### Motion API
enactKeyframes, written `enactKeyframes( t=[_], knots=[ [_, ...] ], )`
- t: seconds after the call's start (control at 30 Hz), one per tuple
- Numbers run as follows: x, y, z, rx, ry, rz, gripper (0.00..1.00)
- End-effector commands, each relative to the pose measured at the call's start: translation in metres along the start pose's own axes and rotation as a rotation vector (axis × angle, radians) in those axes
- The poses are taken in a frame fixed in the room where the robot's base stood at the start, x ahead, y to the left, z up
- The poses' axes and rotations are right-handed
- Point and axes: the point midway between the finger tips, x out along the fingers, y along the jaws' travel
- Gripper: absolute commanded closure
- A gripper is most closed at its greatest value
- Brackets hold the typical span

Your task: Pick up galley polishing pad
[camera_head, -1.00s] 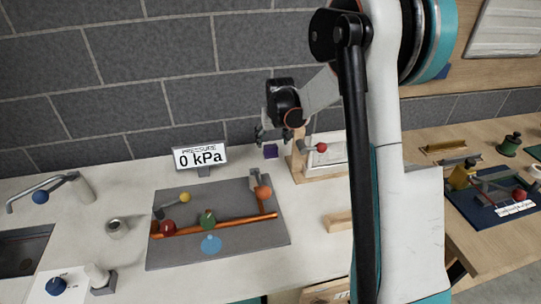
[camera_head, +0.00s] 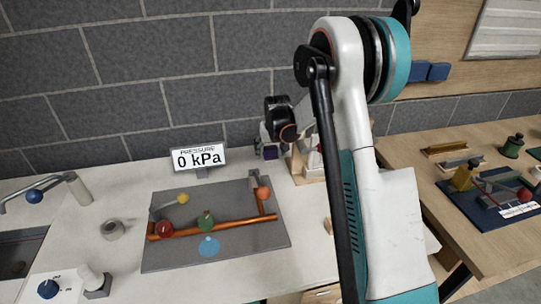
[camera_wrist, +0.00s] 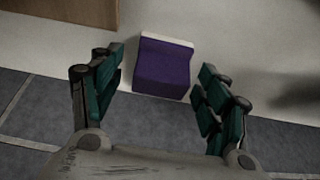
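The galley polishing pad appears to be the small purple block with a pale strip along one edge (camera_wrist: 163,68). It lies on the white counter close to the wall. In the head view, the pad (camera_head: 270,153) is partly hidden by my gripper (camera_head: 268,143), which is over it. In the wrist view, my gripper (camera_wrist: 160,66) is open, with one green-padded finger on each side of the pad. A gap shows between the pad and each finger. I cannot tell how high the fingertips are above the counter.
A wooden stand (camera_head: 308,165) is just right of the pad. The pressure display (camera_head: 198,159) stands to its left. A grey board with orange pipes (camera_head: 165,258) lies in front. The tiled wall (camera_head: 150,110) is close behind.

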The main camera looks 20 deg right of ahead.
Motion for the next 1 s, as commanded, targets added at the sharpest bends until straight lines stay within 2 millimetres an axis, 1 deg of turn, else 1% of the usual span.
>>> enactKeyframes(
  t=[0.03, 0.07, 0.1, 0.17, 0.2, 0.23, 0.53, 0.67, 0.77, 0.87, 0.97, 1.0],
  knots=[
    [0.000, 0.000, 0.000, 0.000, 0.000, 0.000, 0.40],
    [0.000, 0.000, 0.000, 0.000, 0.000, 0.000, 0.47],
    [0.000, 0.000, 0.000, 0.000, 0.000, 0.000, 0.56],
    [0.000, 0.000, 0.000, 0.000, 0.000, 0.000, 0.69],
    [0.000, 0.000, 0.000, 0.000, 0.000, 0.000, 0.78],
    [0.000, 0.000, 0.000, 0.000, 0.000, 0.000, 0.80],
    [-0.001, 0.000, 0.000, 0.000, 0.000, 0.000, 0.80],
    [-0.005, 0.000, -0.002, 0.000, 0.000, 0.000, 0.80],
    [-0.013, 0.000, -0.005, 0.000, 0.000, 0.000, 0.80],
    [-0.027, 0.000, -0.011, 0.000, 0.000, 0.000, 0.80],
    [-0.046, 0.000, -0.019, 0.000, 0.000, 0.000, 0.80],
    [-0.055, 0.000, -0.022, 0.000, 0.000, 0.000, 0.80]
  ],
)
